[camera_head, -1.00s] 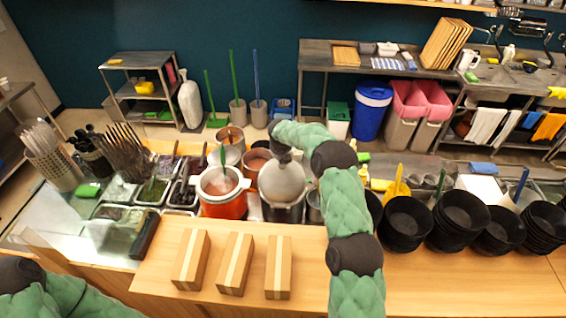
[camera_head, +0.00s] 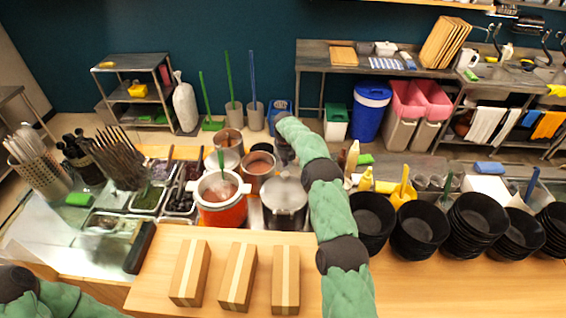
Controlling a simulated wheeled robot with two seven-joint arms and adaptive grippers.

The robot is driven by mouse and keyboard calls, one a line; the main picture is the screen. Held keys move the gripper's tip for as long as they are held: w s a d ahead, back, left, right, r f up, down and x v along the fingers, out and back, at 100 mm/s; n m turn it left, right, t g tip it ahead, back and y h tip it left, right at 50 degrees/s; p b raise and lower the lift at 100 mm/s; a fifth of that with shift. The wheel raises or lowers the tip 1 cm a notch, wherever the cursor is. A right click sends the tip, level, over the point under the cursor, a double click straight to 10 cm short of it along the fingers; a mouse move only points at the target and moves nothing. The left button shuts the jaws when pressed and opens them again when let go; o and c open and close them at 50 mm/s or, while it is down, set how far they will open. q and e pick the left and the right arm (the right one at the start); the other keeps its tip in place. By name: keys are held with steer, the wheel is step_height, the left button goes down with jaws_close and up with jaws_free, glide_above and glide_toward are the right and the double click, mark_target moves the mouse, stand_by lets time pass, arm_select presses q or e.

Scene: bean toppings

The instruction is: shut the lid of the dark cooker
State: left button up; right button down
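The dark cooker (camera_head: 286,222) stands on the counter right of the orange cooker. Its grey lid (camera_head: 284,195) now lies about level over its top and looks shut; any small gap at the rim cannot be made out. My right arm reaches in from the bottom, past the cooker's right side, and bends back over it. My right gripper (camera_head: 285,155) is small and dark, just behind the lid's far edge; whether it touches the lid and how its fingers stand is unclear. My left arm shows only at the bottom left corner, with its gripper out of view.
The open orange cooker (camera_head: 221,208) stands close on the left, with a pot (camera_head: 259,168) behind. Several stacks of black bowls (camera_head: 369,222) stand right of my arm. Three cartons (camera_head: 238,277) lie in front. The wooden counter (camera_head: 450,290) is clear at the front right.

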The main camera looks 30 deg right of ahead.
steer(key=shift+w+d+f+g+b, duration=0.2)
steer(key=shift+w+f+g+b, duration=0.15)
steer(key=shift+f, duration=0.2)
steer(key=shift+r, duration=0.1)
stand_by(0.5)
step_height(320, 180, up, 12)
steer(key=s, duration=0.1)
steer(key=shift+a, duration=0.25)
steer(key=shift+f, duration=0.25)
